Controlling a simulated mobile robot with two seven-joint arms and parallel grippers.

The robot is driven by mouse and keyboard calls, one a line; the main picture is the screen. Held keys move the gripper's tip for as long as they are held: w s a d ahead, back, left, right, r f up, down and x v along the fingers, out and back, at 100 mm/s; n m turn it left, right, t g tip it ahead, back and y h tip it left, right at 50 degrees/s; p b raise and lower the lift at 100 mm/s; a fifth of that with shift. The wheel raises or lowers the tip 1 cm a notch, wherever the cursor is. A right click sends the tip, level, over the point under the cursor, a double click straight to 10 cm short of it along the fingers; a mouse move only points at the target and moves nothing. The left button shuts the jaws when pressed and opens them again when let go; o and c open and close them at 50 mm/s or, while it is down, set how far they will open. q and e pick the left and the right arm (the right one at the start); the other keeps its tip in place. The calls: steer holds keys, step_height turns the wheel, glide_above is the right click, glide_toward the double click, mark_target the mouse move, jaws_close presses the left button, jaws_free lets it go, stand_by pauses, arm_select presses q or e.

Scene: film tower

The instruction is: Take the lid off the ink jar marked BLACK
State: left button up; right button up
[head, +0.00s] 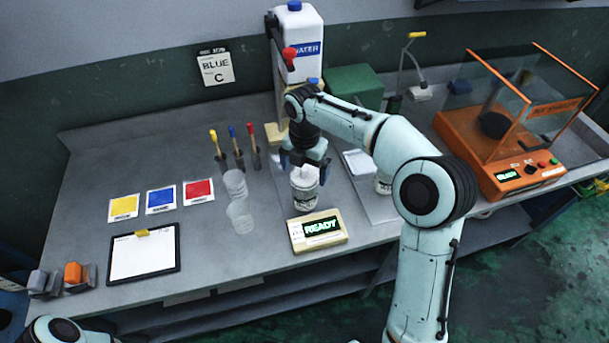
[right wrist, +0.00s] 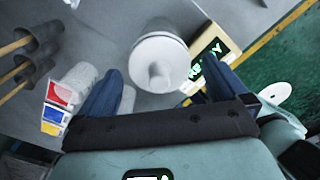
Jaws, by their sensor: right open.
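A white jar (head: 305,192) with a dark label stands upright on the bench behind the READY box; I cannot read its label for certain. Its round white lid with a central knob (right wrist: 158,58) is on it in the right wrist view. My right gripper (head: 306,162) is directly above this jar, pointing down, with its fingers apart. In the right wrist view the open blue fingers (right wrist: 162,85) are on either side of the lid, with nothing visibly held. A second white jar (head: 383,184) is partly hidden by my right arm. My left gripper is out of view.
The READY box (head: 318,230) is close in front of the jar. Clear cups (head: 239,216) and several brushes (head: 236,150) stand to its left. A water container (head: 297,45) is behind, and an orange machine (head: 515,125) is at right. The bench's left front holds a clipboard (head: 143,255).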

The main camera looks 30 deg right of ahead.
steer(key=c, duration=1)
steer(key=shift+r, duration=0.1)
steer(key=shift+c, duration=0.2)
